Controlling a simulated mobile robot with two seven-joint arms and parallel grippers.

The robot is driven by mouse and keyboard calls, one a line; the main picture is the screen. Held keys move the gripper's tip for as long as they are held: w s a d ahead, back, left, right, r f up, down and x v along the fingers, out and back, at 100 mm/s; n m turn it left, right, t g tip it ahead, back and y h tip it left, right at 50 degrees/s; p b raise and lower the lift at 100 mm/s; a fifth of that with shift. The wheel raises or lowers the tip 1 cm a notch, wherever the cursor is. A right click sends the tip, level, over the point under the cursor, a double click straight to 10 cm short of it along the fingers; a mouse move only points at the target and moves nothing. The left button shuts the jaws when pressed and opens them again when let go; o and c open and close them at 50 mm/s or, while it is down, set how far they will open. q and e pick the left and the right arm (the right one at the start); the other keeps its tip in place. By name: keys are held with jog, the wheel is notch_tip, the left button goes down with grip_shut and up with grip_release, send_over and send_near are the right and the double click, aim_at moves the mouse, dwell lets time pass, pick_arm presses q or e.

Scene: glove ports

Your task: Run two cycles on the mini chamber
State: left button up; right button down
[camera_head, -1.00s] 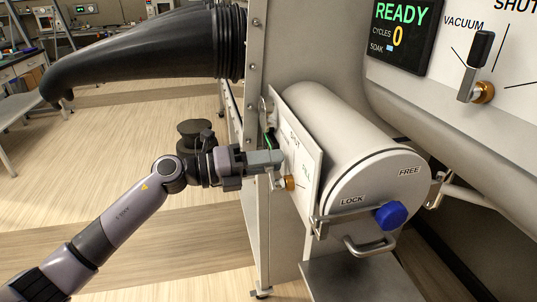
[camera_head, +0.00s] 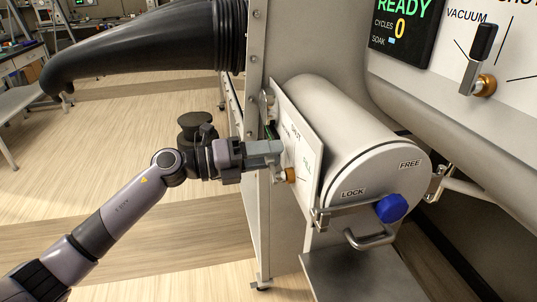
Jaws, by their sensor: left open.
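The mini chamber (camera_head: 335,130) is a pale grey cylinder at centre right, with its round door (camera_head: 375,185) closed against the front end. A blue knob (camera_head: 391,208) on the door's latch bar sits beside the LOCK label; FREE is printed at upper right. A white valve panel (camera_head: 307,172) on the chamber's left side carries a brass hub (camera_head: 290,175). My left gripper (camera_head: 275,150) is open, its fingers at the panel's left face just above the hub. The fingers hide part of the valve and its labels; contact cannot be told. My right gripper is not in view.
A display (camera_head: 400,25) reads READY, CYCLES 0. A black-handled vacuum lever (camera_head: 483,45) points up at top right. A black glove sleeve (camera_head: 150,45) reaches left above my left arm. A grey shelf (camera_head: 350,272) lies below the door.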

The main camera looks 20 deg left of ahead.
pick_arm(q)
jog(key=b+v, duration=0.1)
jog(key=v, duration=0.6)
jog(key=shift+b, duration=0.4)
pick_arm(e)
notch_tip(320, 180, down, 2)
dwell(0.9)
